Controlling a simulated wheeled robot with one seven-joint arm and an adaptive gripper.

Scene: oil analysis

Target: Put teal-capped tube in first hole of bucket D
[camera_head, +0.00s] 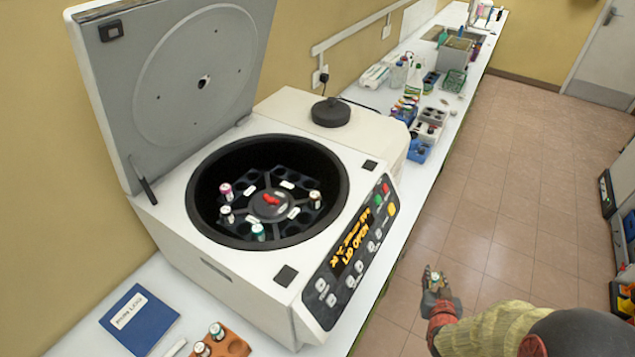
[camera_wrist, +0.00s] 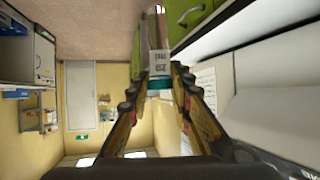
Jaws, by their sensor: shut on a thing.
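My gripper (camera_head: 436,283) is right of the centrifuge, above the floor, in the head view. It is shut on a tube with a teal cap (camera_wrist: 160,82), seen between the fingers in the wrist view with a white printed label. The centrifuge (camera_head: 295,279) has its lid raised and its display reads "LID OPEN". Its rotor (camera_head: 269,206) holds black buckets around a red centre knob. Several capped tubes stand in the buckets, one of them teal-capped (camera_head: 258,231) at the front. The bucket letters are too small to read.
A brown rack (camera_head: 232,345) with capped tubes and a blue book (camera_head: 138,318) lie at the front left. Tube racks, bottles and a green basket (camera_head: 454,80) line the bench behind the centrifuge. The floor (camera_head: 500,220) right of the bench is clear.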

